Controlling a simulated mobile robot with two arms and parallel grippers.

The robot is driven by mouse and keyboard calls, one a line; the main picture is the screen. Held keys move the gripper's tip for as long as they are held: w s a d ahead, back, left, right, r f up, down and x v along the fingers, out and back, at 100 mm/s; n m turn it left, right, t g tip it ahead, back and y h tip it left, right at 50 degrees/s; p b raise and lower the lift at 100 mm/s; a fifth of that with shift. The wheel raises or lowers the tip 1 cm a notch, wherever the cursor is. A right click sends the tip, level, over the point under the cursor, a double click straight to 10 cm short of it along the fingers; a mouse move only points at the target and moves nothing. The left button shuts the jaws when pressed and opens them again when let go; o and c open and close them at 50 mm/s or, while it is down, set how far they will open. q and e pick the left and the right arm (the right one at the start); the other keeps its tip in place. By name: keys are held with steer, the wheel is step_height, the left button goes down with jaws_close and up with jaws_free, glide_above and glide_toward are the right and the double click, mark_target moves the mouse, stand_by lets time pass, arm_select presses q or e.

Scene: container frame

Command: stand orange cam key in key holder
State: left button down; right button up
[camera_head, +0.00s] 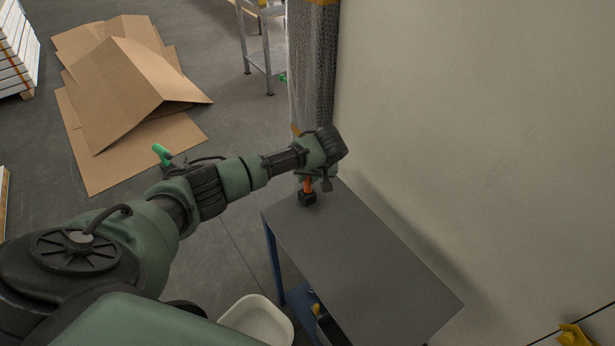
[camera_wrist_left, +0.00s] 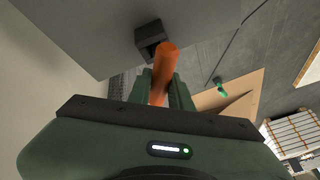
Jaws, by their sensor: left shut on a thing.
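My left gripper (camera_head: 318,183) is over the far left corner of the grey table. In the left wrist view its two fingers (camera_wrist_left: 162,88) are shut on the orange cam key (camera_wrist_left: 164,66). In the head view only a short orange part of the key (camera_head: 307,186) shows below the gripper. The black key holder (camera_head: 308,199) stands on the table close to the far edge; it also shows in the left wrist view (camera_wrist_left: 149,34). The key's free end overlaps the holder's edge in that view. I cannot tell whether it touches or enters the holder. My right gripper is not in view.
The grey tabletop (camera_head: 365,270) is otherwise bare, with a pale wall (camera_head: 480,130) along its right side. A mesh-covered column (camera_head: 313,70) stands behind the table. A white bin (camera_head: 258,318) is at its lower left. Flattened cardboard (camera_head: 135,95) lies on the floor.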

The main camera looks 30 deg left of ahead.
arm_select(q)
steer(key=shift+f, duration=0.2)
steer(key=c, duration=1.2)
jaws_free()
steer(key=b+v, duration=0.1)
steer(key=v, duration=0.6)
steer(key=shift+r, duration=0.35)
steer(key=shift+s+d+r, duration=0.1)
steer(key=shift+d, duration=0.05)
step_height(320, 180, up, 6)
steer(key=p, duration=0.7)
